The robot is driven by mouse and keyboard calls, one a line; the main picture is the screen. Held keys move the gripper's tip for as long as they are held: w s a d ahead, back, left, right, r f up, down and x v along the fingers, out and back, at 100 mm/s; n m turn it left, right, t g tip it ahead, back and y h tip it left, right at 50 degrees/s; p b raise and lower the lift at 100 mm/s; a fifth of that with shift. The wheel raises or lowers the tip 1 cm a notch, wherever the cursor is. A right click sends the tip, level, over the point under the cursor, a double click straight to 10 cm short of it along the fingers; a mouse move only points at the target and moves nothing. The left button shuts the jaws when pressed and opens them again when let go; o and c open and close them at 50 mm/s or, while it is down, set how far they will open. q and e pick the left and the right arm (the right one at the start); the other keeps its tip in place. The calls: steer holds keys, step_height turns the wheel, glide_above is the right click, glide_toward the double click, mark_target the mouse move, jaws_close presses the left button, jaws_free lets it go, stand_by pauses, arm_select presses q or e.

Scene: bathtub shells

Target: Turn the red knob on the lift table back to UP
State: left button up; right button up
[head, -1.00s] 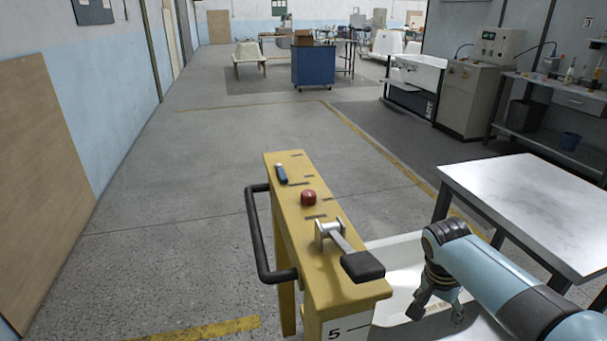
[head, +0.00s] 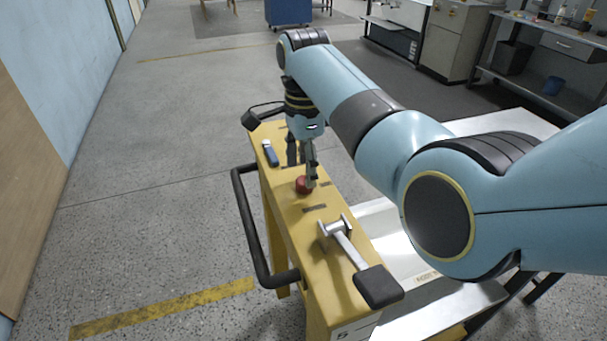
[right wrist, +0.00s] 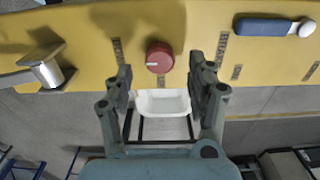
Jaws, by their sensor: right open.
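The red knob (head: 303,185) sits on top of the yellow lift table beam (head: 293,222), between a small blue lever and a larger black-handled lever. My right gripper (head: 303,166) points down over the knob and partly overlaps it in the head view. In the right wrist view, the round red knob (right wrist: 160,58) lies between and just beyond my open right fingers (right wrist: 161,78). No contact shows there. My left gripper is out of view.
The blue lever (head: 270,153) is behind the knob, and the black-handled lever (head: 362,264) is in front. A black rail (head: 246,230) runs along the beam's left side. A white tub shell (head: 407,250) lies right of the beam. The floor at left is clear.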

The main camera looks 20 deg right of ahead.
mark_target(304, 180)
steer(key=shift+f, duration=1.7)
steer(key=shift+c, duration=0.3)
steer(key=c, duration=1.1)
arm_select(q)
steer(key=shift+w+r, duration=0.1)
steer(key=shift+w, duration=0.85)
